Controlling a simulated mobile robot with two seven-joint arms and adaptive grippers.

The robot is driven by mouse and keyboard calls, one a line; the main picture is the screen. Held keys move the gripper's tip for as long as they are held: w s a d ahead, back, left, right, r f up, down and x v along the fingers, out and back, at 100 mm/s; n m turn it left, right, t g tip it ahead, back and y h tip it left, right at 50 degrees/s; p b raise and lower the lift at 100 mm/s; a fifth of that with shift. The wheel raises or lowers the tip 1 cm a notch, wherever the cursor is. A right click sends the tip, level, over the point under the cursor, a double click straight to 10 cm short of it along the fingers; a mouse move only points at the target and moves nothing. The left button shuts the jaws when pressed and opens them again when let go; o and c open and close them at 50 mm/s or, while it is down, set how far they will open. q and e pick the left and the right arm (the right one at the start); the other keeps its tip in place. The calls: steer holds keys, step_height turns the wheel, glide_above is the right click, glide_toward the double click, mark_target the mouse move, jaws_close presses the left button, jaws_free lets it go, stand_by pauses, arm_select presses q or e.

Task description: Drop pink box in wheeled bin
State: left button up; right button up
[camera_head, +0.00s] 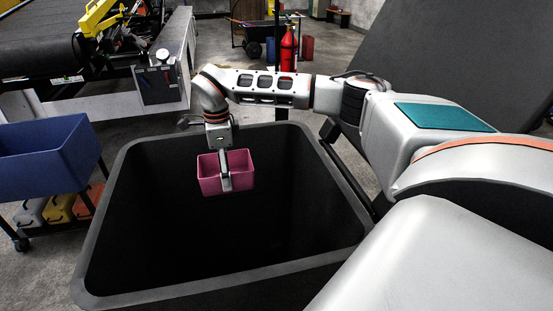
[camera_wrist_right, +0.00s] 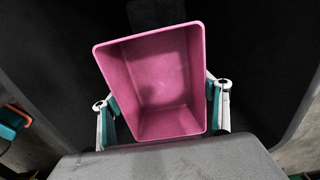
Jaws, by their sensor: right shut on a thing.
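The pink box (camera_head: 240,170) is an open, empty tub, held over the opening of the dark wheeled bin (camera_head: 100,230) near its far side. My right gripper (camera_head: 226,180) reaches down from above and is shut on the box. In the right wrist view the pink box (camera_wrist_right: 155,85) sits between the two fingers of the gripper (camera_wrist_right: 163,115), one on each side. The bin's dark inside surrounds the box there. The bin's floor is too dark to make out. My left gripper is not in view.
A blue tub (camera_head: 45,150) stands on a cart left of the bin, with several coloured cases (camera_head: 60,207) below. A conveyor machine (camera_head: 160,75) is at the back left. A red fire extinguisher (camera_head: 288,48) stands beyond the bin. A grey slanted panel (camera_head: 470,60) fills the back right.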

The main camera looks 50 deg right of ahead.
steer(key=shift+f, duration=0.7)
steer(key=o, duration=1.2)
steer(key=shift+o, duration=0.2)
step_height(320, 180, up, 12)
